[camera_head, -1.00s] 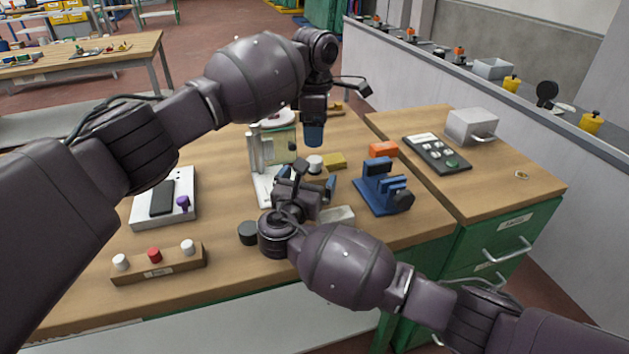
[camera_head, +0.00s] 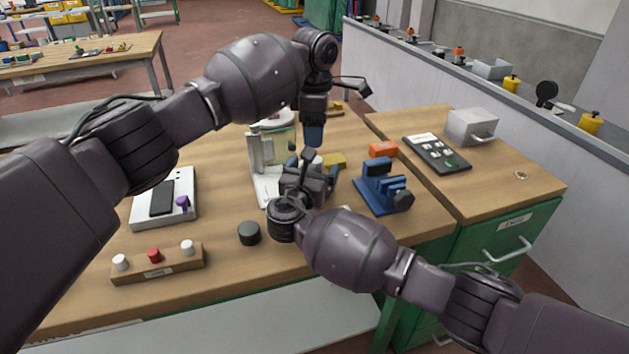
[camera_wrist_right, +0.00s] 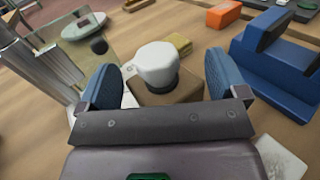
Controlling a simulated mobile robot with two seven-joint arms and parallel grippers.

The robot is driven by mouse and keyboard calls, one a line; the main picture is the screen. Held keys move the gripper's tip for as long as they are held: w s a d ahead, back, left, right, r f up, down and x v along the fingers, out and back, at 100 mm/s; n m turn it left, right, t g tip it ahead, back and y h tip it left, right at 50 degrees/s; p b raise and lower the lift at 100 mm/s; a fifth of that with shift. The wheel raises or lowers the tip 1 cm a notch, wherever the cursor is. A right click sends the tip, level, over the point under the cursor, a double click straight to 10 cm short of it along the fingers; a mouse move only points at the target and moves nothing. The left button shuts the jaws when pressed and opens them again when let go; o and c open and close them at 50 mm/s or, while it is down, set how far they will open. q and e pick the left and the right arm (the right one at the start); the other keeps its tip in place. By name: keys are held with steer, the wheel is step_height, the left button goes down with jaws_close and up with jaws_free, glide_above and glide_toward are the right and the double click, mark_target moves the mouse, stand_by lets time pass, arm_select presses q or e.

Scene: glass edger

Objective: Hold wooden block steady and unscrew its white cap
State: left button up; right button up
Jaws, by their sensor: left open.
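The wooden block (camera_wrist_right: 170,95) stands between the fingers of my right gripper (camera_wrist_right: 160,82) in the right wrist view. Its white cap (camera_wrist_right: 157,62) sits on top, upright. The right gripper's blue fingers are open on either side of the block; I cannot tell whether they touch it. In the head view the right gripper (camera_head: 313,170) largely hides the block, and the white cap (camera_head: 317,160) shows only in part.
A clear-panelled stand (camera_head: 255,160) is close on the left. A blue fixture (camera_head: 382,188) stands right, with a yellow block (camera_head: 335,160) and orange block (camera_head: 383,149) behind. A dark puck (camera_head: 249,232) and a wooden strip with coloured knobs (camera_head: 158,264) are in front.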

arm_select(q)
steer(key=shift+s+f, duration=0.1)
steer(key=shift+c, duration=1)
arm_select(e)
steer(key=c, duration=0.5)
arm_select(q)
steer(key=shift+d, duration=0.1)
arm_select(e)
steer(key=shift+c, duration=0.3)
arm_select(q)
steer(key=m, duration=1.9)
steer(key=shift+m, duration=0.4)
steer(key=m, duration=0.6)
steer(key=shift+m, duration=0.3)
steer(key=m, duration=0.6)
steer(key=shift+m, duration=0.4)
steer(key=m, duration=0.6)
steer(key=shift+m, duration=0.4)
steer(key=m, duration=0.6)
steer(key=shift+m, duration=0.3)
steer(key=m, duration=0.7)
steer(key=shift+m, duration=0.3)
steer(key=shift+f, duration=3.9)
